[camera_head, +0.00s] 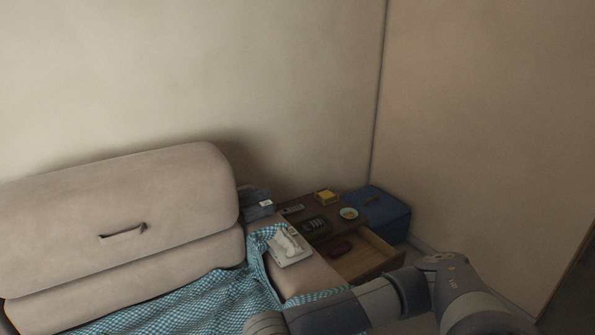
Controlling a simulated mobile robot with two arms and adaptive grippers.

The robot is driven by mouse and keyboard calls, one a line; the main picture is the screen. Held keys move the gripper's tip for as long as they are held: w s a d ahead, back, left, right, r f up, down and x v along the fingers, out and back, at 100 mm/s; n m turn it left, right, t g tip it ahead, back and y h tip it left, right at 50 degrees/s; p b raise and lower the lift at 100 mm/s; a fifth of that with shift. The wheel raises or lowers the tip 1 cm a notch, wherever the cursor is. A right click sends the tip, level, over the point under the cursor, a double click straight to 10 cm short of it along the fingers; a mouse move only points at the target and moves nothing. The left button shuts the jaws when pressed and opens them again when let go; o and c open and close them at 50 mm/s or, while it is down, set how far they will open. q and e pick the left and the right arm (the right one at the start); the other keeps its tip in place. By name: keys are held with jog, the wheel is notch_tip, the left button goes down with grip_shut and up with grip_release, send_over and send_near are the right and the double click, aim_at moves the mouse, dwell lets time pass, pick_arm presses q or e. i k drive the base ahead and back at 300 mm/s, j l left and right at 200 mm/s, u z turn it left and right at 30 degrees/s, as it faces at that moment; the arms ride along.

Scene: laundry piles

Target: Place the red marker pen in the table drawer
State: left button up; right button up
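A small dark wooden table (330,211) stands in the corner, right of the bed or sofa. Its drawer (372,257) is pulled open toward the front, and its light wooden interior shows. A dark red rounded object (341,247) is at the left of the drawer opening; I cannot tell what it is. I cannot make out a red marker pen. My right arm crosses the lower right of the view in front of the table, but its fingertips do not show. My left gripper is out of view.
The tabletop holds a dark phone (315,225), a remote (292,209), a yellow box (326,197) and a small bowl (348,213). A blue box (385,212) stands behind right.

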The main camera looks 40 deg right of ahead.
aim_at(363, 262)
jog(key=l, duration=0.75)
jog(key=k+l+u, duration=0.1)
jog(key=l, duration=1.45)
jog(key=k+u, duration=0.05)
